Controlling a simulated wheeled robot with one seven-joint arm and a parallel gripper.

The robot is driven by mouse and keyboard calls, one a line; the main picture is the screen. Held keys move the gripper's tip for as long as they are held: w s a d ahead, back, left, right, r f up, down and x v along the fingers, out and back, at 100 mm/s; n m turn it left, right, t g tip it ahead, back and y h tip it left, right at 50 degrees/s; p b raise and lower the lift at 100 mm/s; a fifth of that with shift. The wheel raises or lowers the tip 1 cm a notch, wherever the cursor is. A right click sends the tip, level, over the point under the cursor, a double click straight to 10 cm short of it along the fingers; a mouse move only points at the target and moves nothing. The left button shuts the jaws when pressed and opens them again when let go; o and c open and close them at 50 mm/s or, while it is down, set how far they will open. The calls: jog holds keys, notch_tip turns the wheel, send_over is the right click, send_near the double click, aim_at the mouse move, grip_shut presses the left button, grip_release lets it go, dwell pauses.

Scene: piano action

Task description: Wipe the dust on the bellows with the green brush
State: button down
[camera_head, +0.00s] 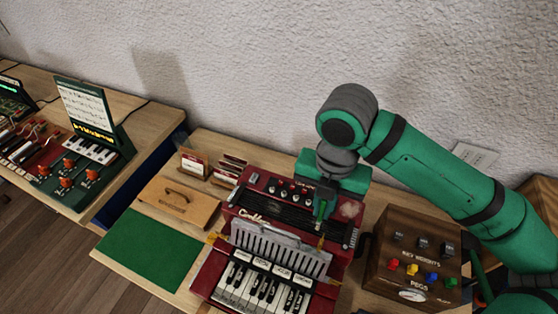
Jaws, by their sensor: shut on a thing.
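A red accordion-like instrument (268,190) stands on the table with a grey ribbed grille and a piano keyboard at the front. The dark strip behind the grille (272,217) looks like the bellows. A pale dusty patch (350,208) shows on the red top at the right. My gripper (324,196) points down over the instrument's right half, just left of this patch. It is shut on a small green thing, apparently the green brush (320,210). My gripper hides part of the top, and I cannot tell whether the brush touches the surface.
A wooden box (397,285) with coloured pegs and weights stands close on the right. A green mat (150,250), a wooden lid with a handle (180,203) and card holders (194,163) lie left. A second table (120,102) holds other keyboards.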

jog(key=shift+w+r, duration=0.2)
jog(key=shift+r, duration=0.8)
jog(key=shift+w+r, duration=0.2)
jog(key=shift+r, duration=0.75)
jog(key=shift+s+r, duration=0.3)
jog(key=shift+r, duration=0.3)
